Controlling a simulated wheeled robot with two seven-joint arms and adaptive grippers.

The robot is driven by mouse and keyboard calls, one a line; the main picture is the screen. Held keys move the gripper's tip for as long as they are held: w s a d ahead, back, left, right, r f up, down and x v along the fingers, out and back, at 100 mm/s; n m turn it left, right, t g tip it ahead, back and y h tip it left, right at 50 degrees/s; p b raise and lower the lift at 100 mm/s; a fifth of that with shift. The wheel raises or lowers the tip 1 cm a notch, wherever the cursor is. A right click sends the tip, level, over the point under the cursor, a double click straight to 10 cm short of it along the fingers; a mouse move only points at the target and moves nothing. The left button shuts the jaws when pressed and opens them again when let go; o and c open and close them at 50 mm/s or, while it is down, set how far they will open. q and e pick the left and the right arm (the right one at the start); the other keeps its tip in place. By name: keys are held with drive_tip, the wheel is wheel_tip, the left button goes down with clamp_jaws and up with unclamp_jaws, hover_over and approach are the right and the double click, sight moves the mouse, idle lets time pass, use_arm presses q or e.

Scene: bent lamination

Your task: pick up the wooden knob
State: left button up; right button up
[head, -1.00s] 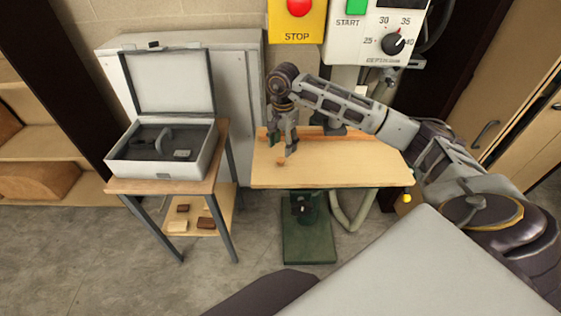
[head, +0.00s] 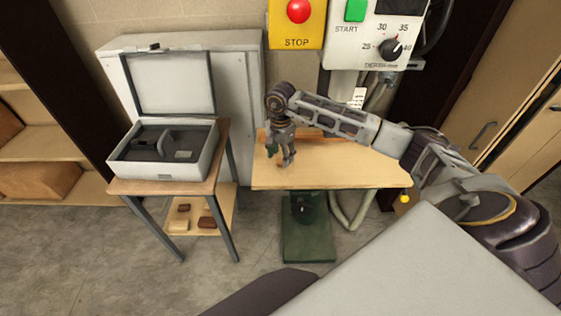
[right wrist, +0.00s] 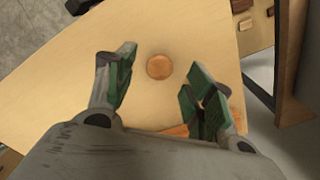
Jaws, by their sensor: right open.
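The wooden knob (right wrist: 159,67) is a small round orange-brown piece on the light wooden table top (right wrist: 100,40). In the right wrist view it shows between the fingers and slightly beyond them, touching neither. My right gripper (right wrist: 161,80) is open and empty, with green pads on its fingers. In the head view the right gripper (head: 280,158) points down over the left part of the table (head: 345,176), and its fingers mostly hide the knob there. My left gripper is not in view.
An open grey case (head: 150,168) stands on a small side table left of the work table. Small wooden blocks (head: 184,224) lie on its lower shelf. A control box with a red stop button (head: 298,11) hangs behind. The table's right part is clear.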

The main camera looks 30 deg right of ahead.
drive_tip(key=shift+f, duration=1.15)
drive_tip(key=c, duration=0.8)
